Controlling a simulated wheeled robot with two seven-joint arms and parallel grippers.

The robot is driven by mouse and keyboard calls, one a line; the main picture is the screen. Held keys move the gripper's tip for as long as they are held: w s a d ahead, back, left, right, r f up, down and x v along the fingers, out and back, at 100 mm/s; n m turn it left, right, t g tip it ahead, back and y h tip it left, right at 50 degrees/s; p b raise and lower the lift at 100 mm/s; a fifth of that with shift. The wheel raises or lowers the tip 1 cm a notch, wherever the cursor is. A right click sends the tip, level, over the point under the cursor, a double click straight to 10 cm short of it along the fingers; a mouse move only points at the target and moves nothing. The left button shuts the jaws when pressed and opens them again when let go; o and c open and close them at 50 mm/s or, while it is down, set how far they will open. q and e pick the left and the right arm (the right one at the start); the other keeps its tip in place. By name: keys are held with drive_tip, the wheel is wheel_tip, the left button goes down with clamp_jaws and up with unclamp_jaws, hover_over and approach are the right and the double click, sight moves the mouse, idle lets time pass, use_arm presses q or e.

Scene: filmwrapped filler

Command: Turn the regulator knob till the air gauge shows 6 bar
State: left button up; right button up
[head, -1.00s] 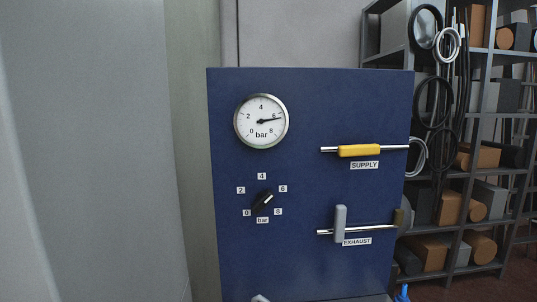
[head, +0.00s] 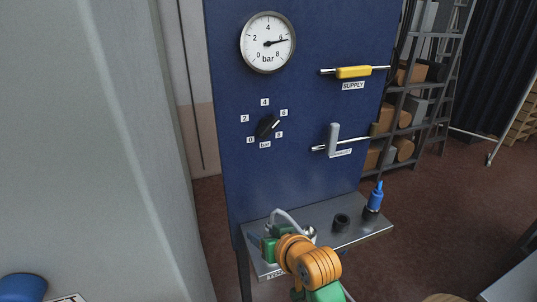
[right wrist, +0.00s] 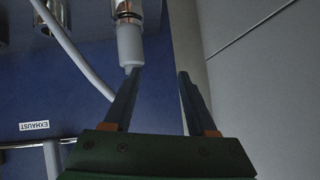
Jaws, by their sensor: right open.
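The round white air gauge (head: 267,42) is on the upper left of the blue panel. Its needle points near the 6, perhaps slightly past it. The black regulator knob (head: 265,128) is below the gauge, inside a ring of number labels. Its white mark points up and right, roughly toward the 6. My right gripper (head: 255,243) is low in the head view, over the shelf and well below the knob, partly hidden by its own wrist. In the right wrist view its fingers (right wrist: 158,85) are apart with nothing gripped. My left gripper is out of view.
The yellow SUPPLY handle (head: 353,72) and grey EXHAUST handle (head: 333,139) are right of the knob. The metal shelf (head: 355,236) holds a dark cup (head: 341,223) and a blue-topped bottle (head: 374,197). A pale hose (head: 288,215) curves near my right gripper.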

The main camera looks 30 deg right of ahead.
drive_tip(key=w+d+r+m+t, duration=0.2)
drive_tip(key=w+d+r+m, duration=0.15)
drive_tip(key=r, duration=0.35)
drive_tip(key=m+t+h, duration=0.3)
drive_tip(key=m+t, duration=0.1)
approach(271, 129)
drive_tip(key=x, duration=0.4)
drive_tip(key=p+x, duration=0.2)
drive_tip(key=x, duration=0.4)
drive_tip(key=shift+d, duration=0.1)
drive_tip(key=shift+w, duration=0.3)
clamp_jaws()
